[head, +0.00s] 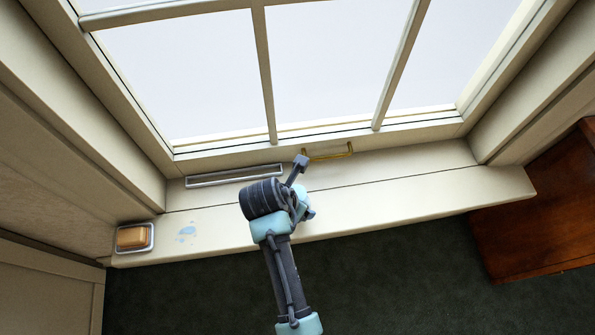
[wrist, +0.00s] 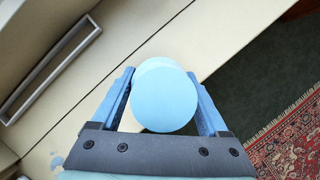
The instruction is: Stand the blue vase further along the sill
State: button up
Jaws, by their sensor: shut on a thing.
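The blue vase (wrist: 165,100) shows in the wrist view as a pale blue round shape, seen from its top end. My gripper (wrist: 160,74) is shut on it, with one finger on each side.
A metal dish (head: 120,249) with an orange-brown block (head: 132,237) stands at the sill's left end, beside a bluish wet patch (head: 187,232). A grey vent frame (head: 233,176) and a yellow handle (head: 330,155) lie along the window. Brown wooden furniture (head: 525,220) stands right.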

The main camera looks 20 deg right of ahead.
notch_tip(320, 180, down, 2)
jog(key=shift+f, duration=0.1)
jog(key=o, duration=1.5)
jog(key=shift+f, duration=0.1)
jog(key=shift+c, duration=0.2)
jog(key=p+v, duration=0.4)
jog(key=v, duration=0.8)
